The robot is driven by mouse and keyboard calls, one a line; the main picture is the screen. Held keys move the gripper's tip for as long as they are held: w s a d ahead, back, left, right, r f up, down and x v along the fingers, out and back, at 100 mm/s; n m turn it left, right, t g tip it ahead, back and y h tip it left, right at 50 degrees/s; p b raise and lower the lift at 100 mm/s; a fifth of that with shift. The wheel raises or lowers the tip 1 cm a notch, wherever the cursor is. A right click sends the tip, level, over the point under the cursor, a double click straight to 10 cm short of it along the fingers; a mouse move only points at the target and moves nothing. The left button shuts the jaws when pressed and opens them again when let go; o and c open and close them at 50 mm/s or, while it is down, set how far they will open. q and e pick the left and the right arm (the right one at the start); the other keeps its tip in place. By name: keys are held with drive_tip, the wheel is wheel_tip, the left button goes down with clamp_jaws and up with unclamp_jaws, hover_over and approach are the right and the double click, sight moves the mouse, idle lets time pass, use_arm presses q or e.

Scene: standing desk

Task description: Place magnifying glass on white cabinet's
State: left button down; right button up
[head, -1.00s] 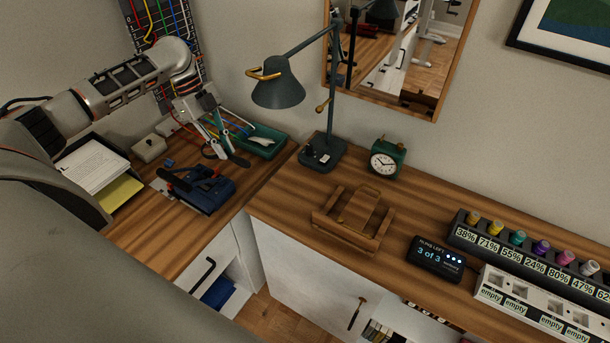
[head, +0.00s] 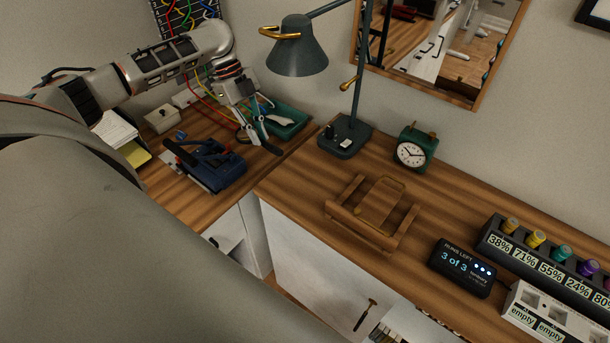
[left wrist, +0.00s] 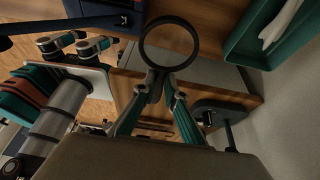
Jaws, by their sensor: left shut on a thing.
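My left gripper (head: 256,138) is above the wooden desk top, between the blue punch-like tool and the green tray. It is shut on the magnifying glass (left wrist: 144,60), whose round dark rim shows ahead of the fingers (left wrist: 159,88) in the left wrist view. The handle is between the fingers and partly hidden by them. In the head view the glass is small and hard to make out. The white cabinet (head: 310,258) stands at the front, under a wooden top (head: 300,188). My right gripper is not in view.
On the wooden top stand a desk lamp (head: 345,138), a green clock (head: 415,148), a wooden holder (head: 375,212) and a small display (head: 462,266). A blue tool (head: 215,168) and a green tray (head: 285,122) are near my gripper. Bare wood lies left of the holder.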

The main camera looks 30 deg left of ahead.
use_arm(q)
approach(309, 181)
drive_tip(key=shift+d+p+x, duration=0.2)
drive_tip(key=shift+p+x, duration=0.1)
drive_tip(key=shift+x, duration=0.9)
drive_tip(key=x, duration=0.3)
drive_tip(key=shift+a+b, duration=0.1)
drive_tip(key=shift+b, duration=0.25)
drive_tip(key=shift+f, duration=0.35)
drive_tip(key=c, duration=2.1)
unclamp_jaws()
drive_tip(key=shift+a, duration=0.1)
